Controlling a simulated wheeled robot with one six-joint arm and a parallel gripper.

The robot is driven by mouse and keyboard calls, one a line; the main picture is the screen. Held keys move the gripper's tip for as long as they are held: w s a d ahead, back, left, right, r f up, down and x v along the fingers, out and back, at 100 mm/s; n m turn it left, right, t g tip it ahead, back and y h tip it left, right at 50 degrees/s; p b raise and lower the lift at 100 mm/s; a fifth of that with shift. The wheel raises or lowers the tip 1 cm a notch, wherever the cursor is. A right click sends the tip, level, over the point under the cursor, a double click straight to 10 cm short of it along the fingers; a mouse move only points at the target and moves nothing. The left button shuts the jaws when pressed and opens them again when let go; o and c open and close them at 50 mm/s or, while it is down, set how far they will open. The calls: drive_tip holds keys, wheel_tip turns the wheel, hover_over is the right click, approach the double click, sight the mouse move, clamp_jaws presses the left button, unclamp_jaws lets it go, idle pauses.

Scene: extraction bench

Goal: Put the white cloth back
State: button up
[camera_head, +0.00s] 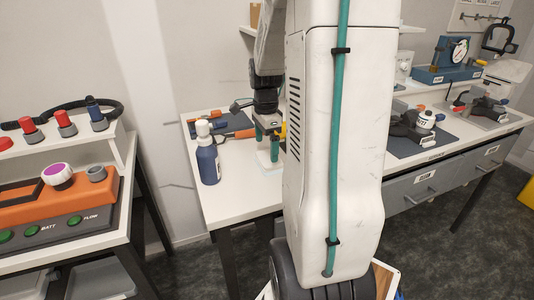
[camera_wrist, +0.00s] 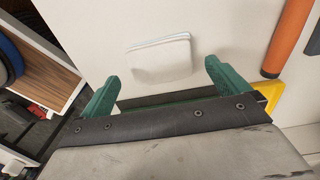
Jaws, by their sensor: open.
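The white cloth (camera_wrist: 160,58) lies folded and flat on the white bench top in the wrist view, just beyond my fingertips. My gripper (camera_wrist: 161,76) is open, with one green finger to each side of the cloth's near edge and nothing held between them. In the head view my gripper (camera_head: 268,150) points down over the front part of the bench. A small pale patch under it there may be the cloth, but my arm hides much of that spot.
A blue bottle (camera_head: 208,160) stands left of my gripper on the bench (camera_head: 236,199). An orange handle (camera_wrist: 287,38) lies right of the cloth in the wrist view. A wood-lined box (camera_wrist: 46,72) shows at left, below the bench edge. A control panel (camera_head: 75,205) sits on the left bench.

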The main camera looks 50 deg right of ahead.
sight(266, 158)
wheel_tip(266, 158, up, 7)
drive_tip(key=s+a+r+n, duration=0.1)
drive_tip(key=a+r+n, duration=0.3)
drive_tip(key=a, duration=0.5)
drive_tip(key=s+a+r+n, duration=0.1)
drive_tip(key=a+n, duration=0.6)
drive_tip(key=a, duration=0.1)
drive_tip(key=s+a+n+t, duration=0.1)
drive_tip(key=s+a+n, duration=1)
drive_tip(key=a+n, duration=0.1)
drive_tip(key=shift+a+f+n, duration=0.3)
drive_tip(key=shift+f+n, duration=0.1)
drive_tip(key=shift+n, duration=0.2)
drive_tip(key=shift+t, duration=0.3)
